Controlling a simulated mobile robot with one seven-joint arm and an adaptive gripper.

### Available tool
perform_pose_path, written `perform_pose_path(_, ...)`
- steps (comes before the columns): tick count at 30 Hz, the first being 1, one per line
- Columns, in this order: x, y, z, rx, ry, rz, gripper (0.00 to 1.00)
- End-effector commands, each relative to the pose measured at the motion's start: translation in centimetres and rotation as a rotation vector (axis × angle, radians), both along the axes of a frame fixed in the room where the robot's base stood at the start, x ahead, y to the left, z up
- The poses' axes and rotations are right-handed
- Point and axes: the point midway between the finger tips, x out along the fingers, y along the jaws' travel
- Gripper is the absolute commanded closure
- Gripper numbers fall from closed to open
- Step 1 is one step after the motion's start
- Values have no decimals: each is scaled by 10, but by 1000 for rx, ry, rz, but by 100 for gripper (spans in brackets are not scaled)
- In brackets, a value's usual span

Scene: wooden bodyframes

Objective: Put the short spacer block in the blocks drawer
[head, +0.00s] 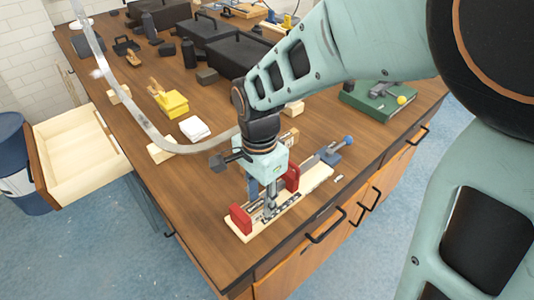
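My gripper (269,208) points down over a pale wooden board (320,172) near the table's front edge, between two red blocks or clamps. Its fingertips are small and partly merged with dark parts on the board, so I cannot tell whether they are open or hold anything. I cannot pick out the short spacer block with certainty. Small light wood blocks lie at the left (119,94), near the middle (160,150) and behind my wrist (291,136). An open drawer (78,157) with a pale interior sticks out from the table's left side and looks empty; no label shows.
A clear curved strip (133,132) arches over the table's left part. A yellow block (172,103), a white block (194,128) and black cases (240,62) stand farther back. A green box (378,100) is at the right. Bare tabletop lies left of the board.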

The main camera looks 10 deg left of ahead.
Motion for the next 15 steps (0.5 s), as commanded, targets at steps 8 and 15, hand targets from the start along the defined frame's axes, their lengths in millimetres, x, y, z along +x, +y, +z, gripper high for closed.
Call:
perform_pose_path(8, 0, 0, 0, 0, 0, 0, 100)
perform_pose_path(15, 0, 0, 1, 0, 0, 0, 100)
